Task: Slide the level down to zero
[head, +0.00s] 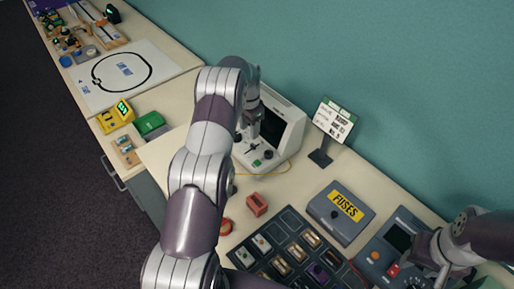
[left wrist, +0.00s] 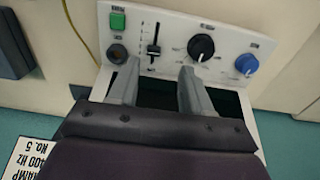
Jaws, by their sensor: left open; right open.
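A white instrument box (head: 291,137) with a dark screen stands on the bench against the wall. In the left wrist view its front panel carries a slider (left wrist: 154,49) in a narrow upright slot. The slider's dark handle sits in the lower part of the slot in that picture; the scale marks are too small to read. My left gripper (left wrist: 159,68) is open and empty, with its fingertips just below the slider in that view, one to each side. Contact cannot be told. In the head view my left arm partly covers the box. My right gripper (head: 441,262) is at the lower right, open.
Beside the slider are a green button (left wrist: 118,20), a black knob (left wrist: 201,47) and a blue knob (left wrist: 246,64). A sign (head: 335,122), a fuses box (head: 341,214) and a dark tray of fuses (head: 293,221) stand to the right. A yellow cable lies before the instrument.

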